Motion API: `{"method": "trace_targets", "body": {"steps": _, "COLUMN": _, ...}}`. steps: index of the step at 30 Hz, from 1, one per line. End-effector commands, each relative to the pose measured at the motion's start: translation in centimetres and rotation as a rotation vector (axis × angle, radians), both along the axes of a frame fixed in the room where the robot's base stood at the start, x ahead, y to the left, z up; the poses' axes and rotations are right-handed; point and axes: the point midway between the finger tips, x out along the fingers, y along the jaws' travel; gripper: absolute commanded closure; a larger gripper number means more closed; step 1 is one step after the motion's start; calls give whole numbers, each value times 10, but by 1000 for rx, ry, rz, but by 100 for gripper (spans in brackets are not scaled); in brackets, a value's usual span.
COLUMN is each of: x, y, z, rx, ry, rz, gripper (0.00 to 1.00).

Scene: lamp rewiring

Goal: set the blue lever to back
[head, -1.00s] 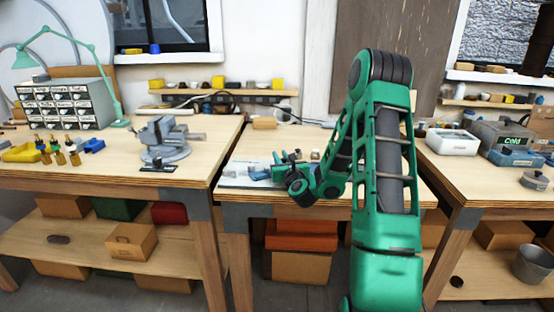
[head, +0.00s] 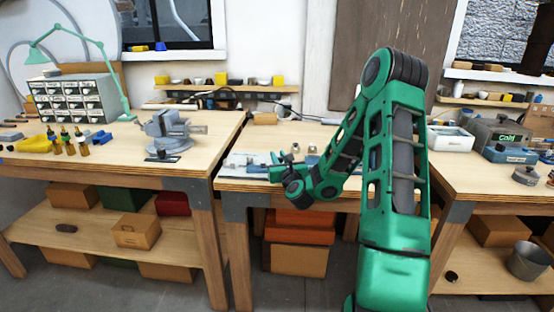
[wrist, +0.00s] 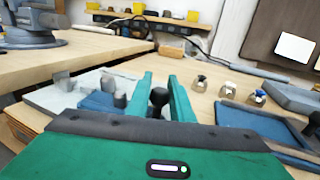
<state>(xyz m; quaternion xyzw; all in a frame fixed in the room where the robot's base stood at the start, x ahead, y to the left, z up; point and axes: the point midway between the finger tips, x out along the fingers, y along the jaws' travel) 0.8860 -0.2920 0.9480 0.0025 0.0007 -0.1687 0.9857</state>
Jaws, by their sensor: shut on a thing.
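A pale plate (wrist: 58,97) lies on the bench in the wrist view, with a blue base (wrist: 98,104) at its near right side and small grey upright pieces on it. My gripper (wrist: 163,88) has its two green fingers on either side of a dark round knob (wrist: 158,97) and is shut on it. The knob looks like the lever's handle; its stem and the lever's angle are hidden by my gripper. In the head view my gripper (head: 279,160) is low over the middle bench, at the right of the plate (head: 240,159).
A grey vise (head: 167,133) stands on the left bench. A blue tray (wrist: 257,122) and several small knobbed pieces (wrist: 228,90) lie right of my gripper in the wrist view. A black cable (wrist: 133,27) lies at the back.

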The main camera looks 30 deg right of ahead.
Motion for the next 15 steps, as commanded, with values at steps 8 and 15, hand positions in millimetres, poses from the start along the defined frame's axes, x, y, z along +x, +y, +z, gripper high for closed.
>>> {"method": "trace_targets", "body": {"steps": 8, "x": -8, "y": -17, "z": -4, "rx": -14, "ry": 7, "rz": -36, "gripper": 100}}
{"method": "trace_targets", "body": {"steps": 15, "x": -8, "y": -17, "z": -4, "rx": -13, "ry": 8, "rz": -35, "gripper": 70}}
